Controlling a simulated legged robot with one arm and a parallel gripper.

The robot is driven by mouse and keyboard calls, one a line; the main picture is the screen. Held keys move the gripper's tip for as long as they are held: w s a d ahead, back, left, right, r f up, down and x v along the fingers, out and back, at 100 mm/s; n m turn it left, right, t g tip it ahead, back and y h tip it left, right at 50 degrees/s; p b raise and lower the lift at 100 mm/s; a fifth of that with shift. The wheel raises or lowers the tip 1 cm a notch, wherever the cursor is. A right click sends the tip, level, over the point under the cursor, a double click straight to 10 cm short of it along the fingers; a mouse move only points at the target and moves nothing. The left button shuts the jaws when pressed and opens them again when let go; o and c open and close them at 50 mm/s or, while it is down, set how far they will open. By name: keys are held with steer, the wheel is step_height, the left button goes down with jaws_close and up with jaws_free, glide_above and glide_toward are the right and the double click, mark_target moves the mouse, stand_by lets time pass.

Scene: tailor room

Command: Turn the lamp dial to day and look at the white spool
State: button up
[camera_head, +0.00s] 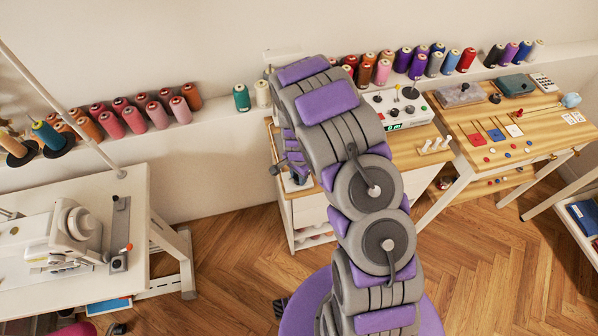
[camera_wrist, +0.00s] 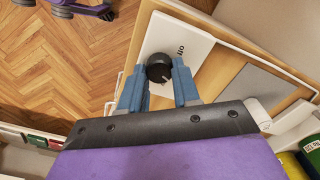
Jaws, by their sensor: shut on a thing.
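In the wrist view, a round black dial (camera_wrist: 158,67) sits on a white plate (camera_wrist: 186,38) with small dark lettering that I cannot read surely. My gripper (camera_wrist: 159,80) has its blue fingers on either side of the dial and is shut on it. In the head view my arm hides the dial and most of the gripper. A cream-white spool (camera_head: 262,93) stands on the wall ledge, right of a teal spool. Another whitish spool (camera_head: 535,49) stands at the ledge's far right end. I cannot tell which is the task's spool, and I see no lamp clearly.
A wooden-topped bench (camera_head: 440,158) stands behind my arm, with a control box (camera_head: 398,110) on it. Another wooden table (camera_head: 540,140) is to the right. A sewing machine (camera_head: 75,225) on a white table is at left. Several coloured spools line the ledge (camera_head: 215,112). Open floor (camera_head: 510,270) lies lower right.

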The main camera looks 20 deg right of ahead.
steer(key=m+p, duration=0.1)
steer(key=m, duration=0.4)
steer(key=shift+s+m+p, duration=0.15)
steer(key=shift+m+p, duration=0.2)
steer(key=shift+m, duration=0.05)
steer(key=shift+a, duration=0.1)
stand_by(0.3)
steer(key=o, duration=1.1)
steer(key=shift+a, duration=0.3)
steer(key=shift+c, duration=0.2)
steer(key=shift+d, duration=0.15)
